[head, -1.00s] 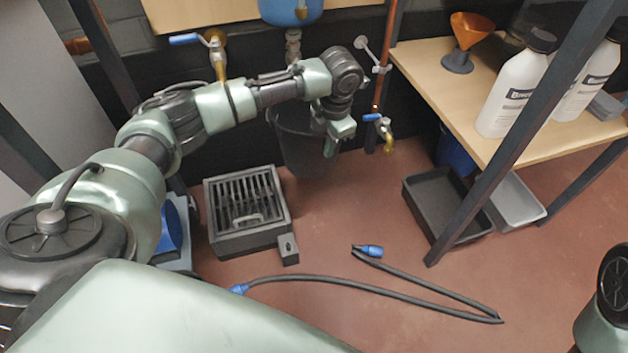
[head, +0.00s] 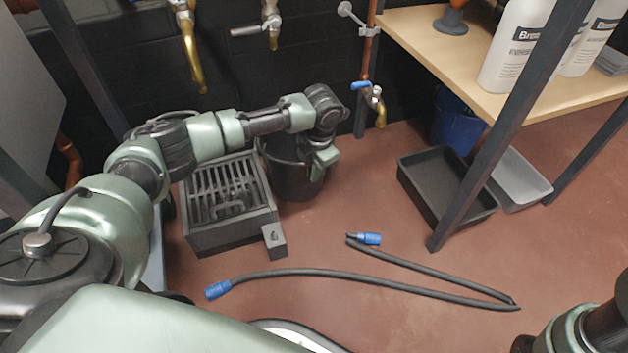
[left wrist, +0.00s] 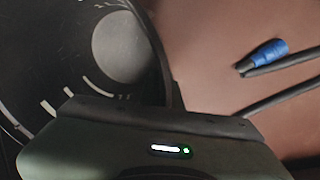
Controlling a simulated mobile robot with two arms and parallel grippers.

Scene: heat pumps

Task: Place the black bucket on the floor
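The black bucket (head: 290,180) is upright beside the right back side of the floor grate in the head view. Its base is at or just above the floor; I cannot tell if it touches. My left gripper (head: 324,158) is at the bucket's right rim. In the left wrist view the bucket's inside (left wrist: 60,60) shows pale measuring marks and a grey round bottom, and its wall runs down into the gripper. The gripper looks shut on that rim, though its fingertips are hidden. Part of my right arm shows at the lower right of the head view; its gripper is not visible.
A dark grated box (head: 225,235) stands left of the bucket. A black hose with blue ends (head: 380,280) lies on the floor in front. A black tray (head: 440,195), a grey tray (head: 520,178) and a blue bucket (head: 455,125) sit right, by a shelf post (head: 500,130). Brown floor lies between.

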